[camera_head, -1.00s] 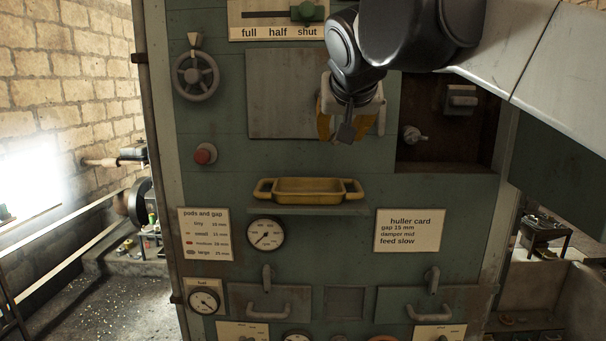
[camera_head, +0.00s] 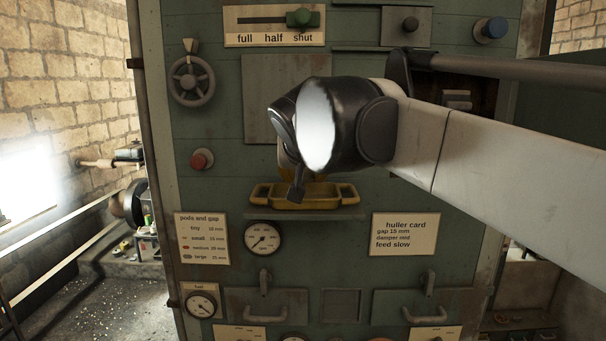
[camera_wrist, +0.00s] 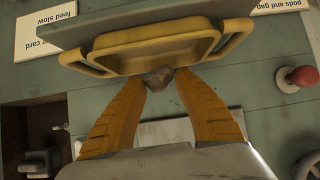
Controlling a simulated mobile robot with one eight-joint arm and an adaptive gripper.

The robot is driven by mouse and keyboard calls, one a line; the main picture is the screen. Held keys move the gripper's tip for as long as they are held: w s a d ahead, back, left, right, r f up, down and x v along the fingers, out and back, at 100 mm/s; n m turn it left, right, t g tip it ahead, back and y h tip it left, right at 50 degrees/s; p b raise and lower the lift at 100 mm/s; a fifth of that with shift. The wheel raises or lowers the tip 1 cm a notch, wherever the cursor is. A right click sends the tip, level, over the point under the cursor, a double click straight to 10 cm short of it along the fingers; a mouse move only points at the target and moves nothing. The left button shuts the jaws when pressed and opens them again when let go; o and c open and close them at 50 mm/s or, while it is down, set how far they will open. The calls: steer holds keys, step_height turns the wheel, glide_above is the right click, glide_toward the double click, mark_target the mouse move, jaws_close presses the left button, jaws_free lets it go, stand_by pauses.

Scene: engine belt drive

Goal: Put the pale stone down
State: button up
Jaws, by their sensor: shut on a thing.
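My gripper (camera_wrist: 160,82) is shut on a small grey-brown stone (camera_wrist: 158,76), pinched between the tips of its two orange fingers in the wrist view. The yellow tray (camera_wrist: 155,57) with two loop handles lies just beyond the fingertips there, and the stone overlaps its rim in the picture. I cannot tell whether the stone is over the tray's hollow or touches it. In the head view the tray (camera_head: 320,203) sits on a narrow shelf, with my wrist right above and in front of it. The stone is hidden there.
The green machine front carries the shelf (camera_head: 305,216), a gauge (camera_head: 263,238) below it and a huller card (camera_head: 404,234) to the right. A red button (camera_head: 202,160) and a handwheel (camera_head: 191,81) are to the left. A lever (camera_head: 299,18) is at "shut".

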steer(key=shift+f+b, duration=0.3)
steer(key=shift+f, duration=0.3)
steer(key=o, duration=1.1)
steer(key=shift+r, duration=0.1)
steer(key=shift+r, duration=0.25)
steer(key=v, duration=1.2)
steer(key=s+d+f+g+h, duration=0.1)
steer(key=s+d+f, duration=0.2)
steer(key=d+f, duration=0.4)
steer(key=s+d+f+g, duration=0.1)
steer(key=s+d+f, duration=0.3)
steer(key=f, duration=0.5)
steer(key=s+d+f, duration=0.2)
steer(key=s+f, duration=0.1)
steer(key=f, duration=0.3)
steer(key=s+d+f+g, duration=0.1)
steer(key=s+d+f, duration=0.1)
steer(key=s+f, duration=0.2)
steer(key=s+d+f+g+y, duration=0.1)
steer(key=s+d+f, duration=0.2)
steer(key=f, duration=0.7)
steer(key=shift+s+f, duration=0.25)
steer(key=shift+s, duration=0.2)
